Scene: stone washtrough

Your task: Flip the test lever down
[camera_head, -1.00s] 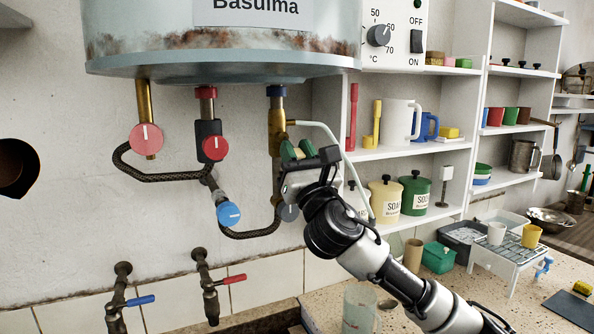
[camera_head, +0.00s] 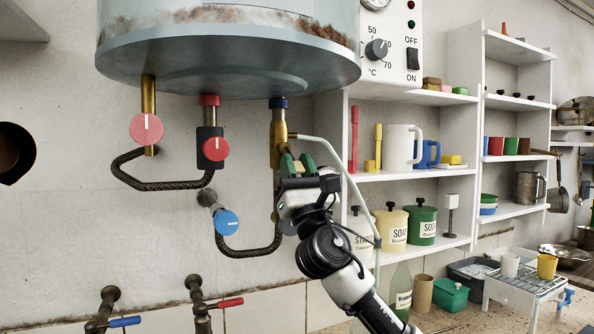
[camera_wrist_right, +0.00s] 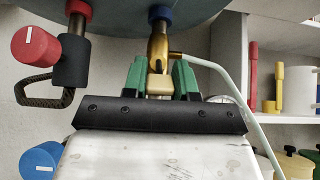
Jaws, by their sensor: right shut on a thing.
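The brass valve (camera_head: 278,135) hangs under the tank below a blue collar, and it also shows in the right wrist view (camera_wrist_right: 158,45). A small tan lever end (camera_wrist_right: 159,85) sits just below the valve body, between the green fingertips of my right gripper (camera_wrist_right: 159,80). My right gripper (camera_head: 297,163) is shut on this lever, just to the lower right of the valve in the head view. The fingers hide most of the lever in the head view, so its angle is hard to tell. My left gripper is not in view.
The tank (camera_head: 225,55) overhangs the gripper. A pale pipe (camera_head: 355,195) curves down close on the right. A braided hose (camera_head: 250,250) and blue knob (camera_head: 227,222) are to the left. Shelves (camera_head: 430,174) with mugs and canisters stand on the right.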

